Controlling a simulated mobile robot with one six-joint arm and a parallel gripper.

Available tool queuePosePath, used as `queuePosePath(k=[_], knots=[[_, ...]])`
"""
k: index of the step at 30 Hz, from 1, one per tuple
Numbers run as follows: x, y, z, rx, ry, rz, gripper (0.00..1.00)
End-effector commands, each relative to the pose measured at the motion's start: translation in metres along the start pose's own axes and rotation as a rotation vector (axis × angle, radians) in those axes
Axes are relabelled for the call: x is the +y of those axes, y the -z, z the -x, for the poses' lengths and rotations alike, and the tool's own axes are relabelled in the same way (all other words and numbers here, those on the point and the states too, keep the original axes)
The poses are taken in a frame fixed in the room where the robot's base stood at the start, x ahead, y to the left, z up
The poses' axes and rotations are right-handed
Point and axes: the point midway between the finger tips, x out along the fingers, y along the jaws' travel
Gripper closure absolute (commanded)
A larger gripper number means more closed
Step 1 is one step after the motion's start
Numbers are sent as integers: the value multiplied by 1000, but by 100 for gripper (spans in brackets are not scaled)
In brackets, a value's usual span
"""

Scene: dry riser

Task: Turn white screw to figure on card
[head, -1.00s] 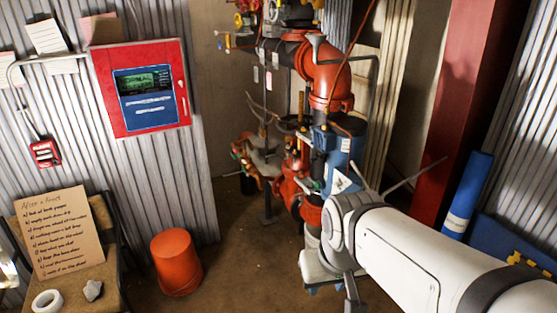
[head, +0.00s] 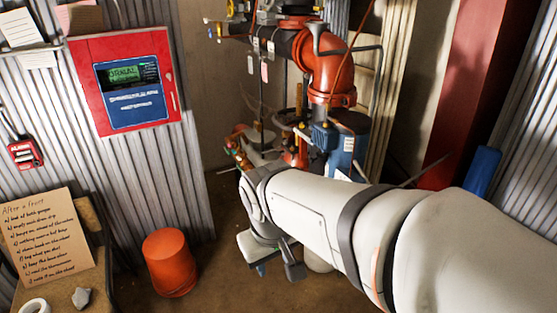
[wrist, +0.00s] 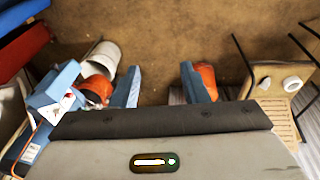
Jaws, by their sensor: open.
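I cannot make out a white screw in either view. Small pale tags (head: 264,72) hang on the riser pipework, too small to read. A handwritten cardboard sheet (head: 48,235) headed "After a frost" leans on a chair at the left. A blue box (head: 335,150) sits on the red pipework at the centre; a blue unit with a white label (wrist: 55,108) shows at the left of the wrist view. My gripper (wrist: 160,84) is open and empty, its two blue fingers apart above the brown floor. In the head view my arm hides the lower pipework.
A red alarm panel (head: 125,83) hangs on the corrugated wall. An orange bucket (head: 170,262) stands on the floor; a white bucket (wrist: 103,56) shows in the wrist view. A white roll (head: 35,306) and a pale lump (head: 81,297) lie on the chair. Floor between the fingers is clear.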

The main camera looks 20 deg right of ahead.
Motion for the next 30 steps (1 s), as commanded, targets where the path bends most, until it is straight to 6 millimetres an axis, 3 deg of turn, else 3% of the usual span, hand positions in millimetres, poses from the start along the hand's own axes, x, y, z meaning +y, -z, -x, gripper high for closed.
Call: queuePosePath(k=[11, 18, 24, 30], knots=[[116, 57, -50, -509, -382, 558, 60], [191, 114, -90, -869, -588, 934, 60], [234, 166, -135, -1148, -737, 1225, 60], [253, 204, -175, -1335, -846, 1426, 60]])
